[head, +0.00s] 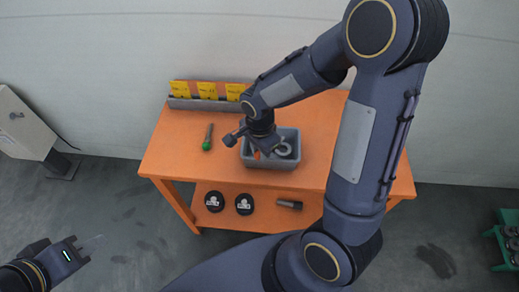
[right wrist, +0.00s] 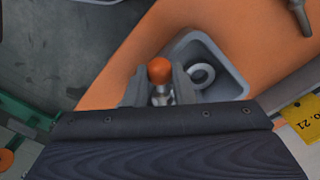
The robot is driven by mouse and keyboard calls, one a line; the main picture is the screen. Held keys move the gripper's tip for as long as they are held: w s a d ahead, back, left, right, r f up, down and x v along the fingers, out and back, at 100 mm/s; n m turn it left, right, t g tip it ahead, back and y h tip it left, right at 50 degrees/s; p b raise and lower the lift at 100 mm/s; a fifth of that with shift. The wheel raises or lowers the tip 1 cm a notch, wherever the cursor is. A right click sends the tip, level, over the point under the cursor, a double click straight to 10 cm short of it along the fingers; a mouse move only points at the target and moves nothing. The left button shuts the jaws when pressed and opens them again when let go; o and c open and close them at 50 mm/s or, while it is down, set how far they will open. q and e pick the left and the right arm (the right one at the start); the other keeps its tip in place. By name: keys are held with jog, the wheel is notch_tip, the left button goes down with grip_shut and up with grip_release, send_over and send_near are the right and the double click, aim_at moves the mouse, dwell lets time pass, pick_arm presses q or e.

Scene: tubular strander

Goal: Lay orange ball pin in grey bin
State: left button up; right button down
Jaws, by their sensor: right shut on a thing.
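The orange ball pin has a round orange ball (right wrist: 159,70) on a metal shank. In the right wrist view it stands between the fingers of my right gripper (right wrist: 160,92), which is shut on it. The grey bin (head: 270,166) sits on the orange table, and its wall also shows in the right wrist view (right wrist: 232,82). In the head view my right gripper (head: 257,147) is over the left part of the bin. Whether the pin touches the bin floor is hidden. My left gripper (head: 86,249) is at lower left, away from the table; its jaw opening is unclear.
A grey ring (head: 283,149) lies in the bin. A green-ended pin (head: 207,140) lies on the orange table (head: 170,148), left of the bin. A rack with yellow cards (head: 208,104) stands at the back. Black round items (head: 214,201) and a dark cylinder (head: 289,204) are on the lower shelf.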

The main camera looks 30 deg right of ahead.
jog(key=shift+f, duration=0.1)
jog(key=shift+f+b, duration=0.45)
jog(key=shift+b, duration=0.2)
jog(key=shift+f, duration=0.1)
jog(key=c, duration=1.2)
grip_release()
jog(key=shift+c, duration=0.2)
